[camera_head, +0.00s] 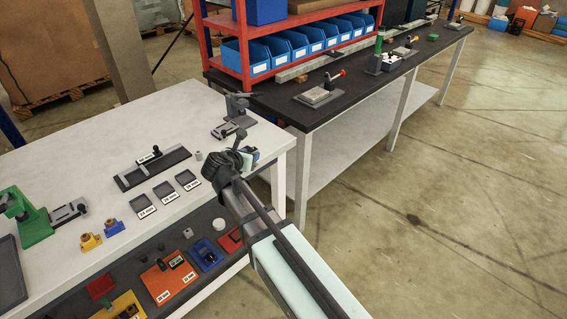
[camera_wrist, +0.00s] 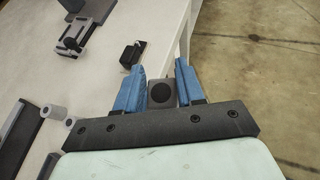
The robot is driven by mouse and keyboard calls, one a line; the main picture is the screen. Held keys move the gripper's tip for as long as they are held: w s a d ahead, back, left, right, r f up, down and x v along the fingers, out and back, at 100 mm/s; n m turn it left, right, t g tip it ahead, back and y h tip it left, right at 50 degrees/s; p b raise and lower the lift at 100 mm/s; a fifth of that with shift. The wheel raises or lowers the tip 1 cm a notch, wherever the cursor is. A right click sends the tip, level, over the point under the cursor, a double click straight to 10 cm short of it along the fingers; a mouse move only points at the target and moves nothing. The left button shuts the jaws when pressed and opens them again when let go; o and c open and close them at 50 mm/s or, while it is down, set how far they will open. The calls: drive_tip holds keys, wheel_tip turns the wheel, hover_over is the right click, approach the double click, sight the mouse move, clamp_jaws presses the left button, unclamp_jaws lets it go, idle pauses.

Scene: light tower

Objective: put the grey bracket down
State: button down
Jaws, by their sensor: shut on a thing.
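The grey bracket (camera_wrist: 162,95) shows in the wrist view as a small grey block with a dark round hole, between the blue fingers of my gripper (camera_wrist: 160,88). My gripper is shut on it, near the right edge of the white table (camera_wrist: 105,75). I cannot tell whether the bracket touches the tabletop. In the head view my gripper (camera_head: 251,156) is at the table's far right corner, partly hidden by my wrist. The bracket cannot be made out there.
A small black part (camera_wrist: 132,54) lies ahead of the fingers, with a grey clamp fixture (camera_wrist: 74,38) beyond it. A grey cylinder (camera_head: 199,155) and a dark channel (camera_head: 152,168) stand to the left. Beyond the table's right edge is open floor (camera_head: 430,200).

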drive_tip(key=s+a+r+n+y, duration=0.2)
drive_tip(key=a, duration=0.8)
drive_tip(key=s+a+r+n+y, duration=0.1)
drive_tip(key=a+r+n+y, duration=0.1)
drive_tip(key=a, duration=0.8)
drive_tip(key=s+a+r+n+y, duration=0.1)
drive_tip(key=s+a+r+y, duration=0.1)
drive_tip(key=a, duration=0.8)
drive_tip(key=s+a+r+n+g+y, duration=0.1)
drive_tip(key=s+a+r+n+y, duration=0.2)
drive_tip(key=s+a, duration=0.75)
drive_tip(key=s+a+r+n+g+y, duration=0.2)
drive_tip(key=s+a+r, duration=0.35)
drive_tip(key=a, duration=0.85)
drive_tip(key=s+a+r+n+g+y, duration=0.1)
drive_tip(key=s+a+r+n+y, duration=0.15)
drive_tip(key=s+a, duration=0.85)
drive_tip(key=shift+n+g+y, duration=0.25)
drive_tip(key=shift+n+g, duration=0.15)
drive_tip(key=shift+n, duration=0.35)
drive_tip(key=shift+s+d+f, duration=0.2)
drive_tip(key=shift+s+f, duration=0.95)
drive_tip(key=shift+f, duration=2.15)
drive_tip(key=shift+s+d+f, duration=0.25)
drive_tip(key=shift+s+f, duration=0.95)
drive_tip(key=shift+f, duration=2.05)
drive_tip(key=shift+s+d+f, duration=0.2)
drive_tip(key=shift+s+f, duration=0.95)
drive_tip(key=shift+f, duration=2.15)
drive_tip(key=shift+f, duration=0.5)
